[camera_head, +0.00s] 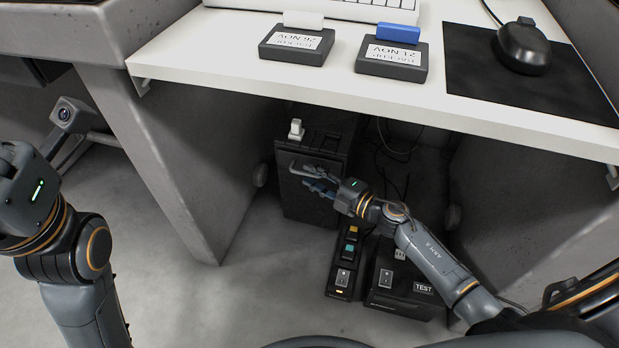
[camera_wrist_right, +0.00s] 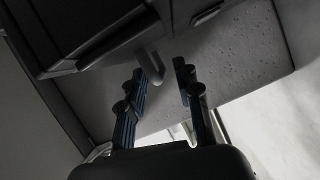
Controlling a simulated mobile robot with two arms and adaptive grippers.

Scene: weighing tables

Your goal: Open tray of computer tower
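The black computer tower (camera_head: 302,205) stands upright on the floor under the white desk. My right gripper (camera_head: 303,175) is in front of its upper front face. In the right wrist view the gripper (camera_wrist_right: 168,72) is open, with a clear gap between its fingers and nothing held. The tower's dark front (camera_wrist_right: 70,30) fills the upper left there.
A white plug-like piece (camera_head: 296,129) sits on the tower. Switch boxes (camera_head: 346,270) (camera_head: 399,285) and cables lie beside my right arm. Floor at left is clear.

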